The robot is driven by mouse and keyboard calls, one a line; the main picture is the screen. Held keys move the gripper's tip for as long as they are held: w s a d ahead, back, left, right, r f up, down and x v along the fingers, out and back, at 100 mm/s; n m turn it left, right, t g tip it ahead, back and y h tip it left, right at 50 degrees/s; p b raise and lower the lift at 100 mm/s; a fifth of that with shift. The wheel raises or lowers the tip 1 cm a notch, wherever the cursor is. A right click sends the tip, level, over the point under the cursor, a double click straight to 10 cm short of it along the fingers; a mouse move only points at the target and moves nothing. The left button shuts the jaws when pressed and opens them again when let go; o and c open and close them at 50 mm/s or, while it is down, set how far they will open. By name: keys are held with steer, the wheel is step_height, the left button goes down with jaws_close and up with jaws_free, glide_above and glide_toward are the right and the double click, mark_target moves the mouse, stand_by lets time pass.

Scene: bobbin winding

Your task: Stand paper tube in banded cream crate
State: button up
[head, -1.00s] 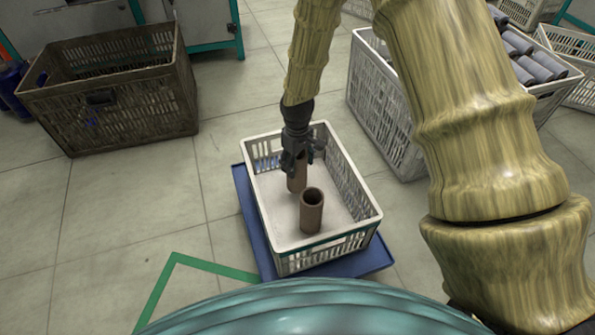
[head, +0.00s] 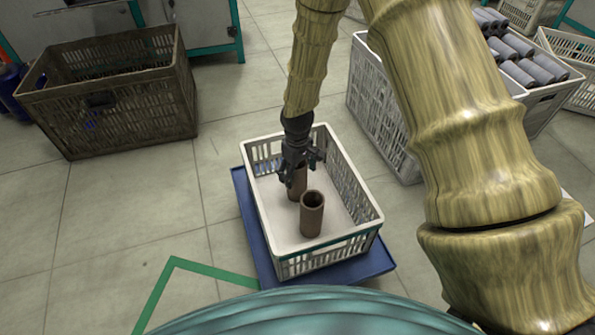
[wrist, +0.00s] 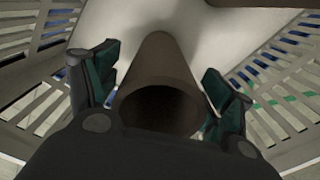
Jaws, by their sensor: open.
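The cream crate (head: 370,222) with a green band on its near side stands on a blue base. A brown paper tube (head: 312,217) stands upright in its near part. A second brown paper tube (head: 297,186) stands just behind it, partly hidden by my gripper (head: 297,172). In the wrist view this tube (wrist: 160,80) rises between the two spread fingers of my gripper (wrist: 158,95), its open end towards the camera, with gaps at the sides. My gripper is open at the tube's top, inside the crate's walls.
A brown slatted crate (head: 120,125) stands on the floor at the left. Pale crates stand at the right, one holding several grey rolls (head: 520,62). The blue base (head: 250,225) shows around the cream crate.

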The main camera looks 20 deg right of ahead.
step_height(320, 180, up, 12)
steer(key=p, duration=0.5)
steer(key=shift+r+p, duration=0.15)
steer(key=shift+p, duration=0.15)
steer(key=shift+s, duration=0.1)
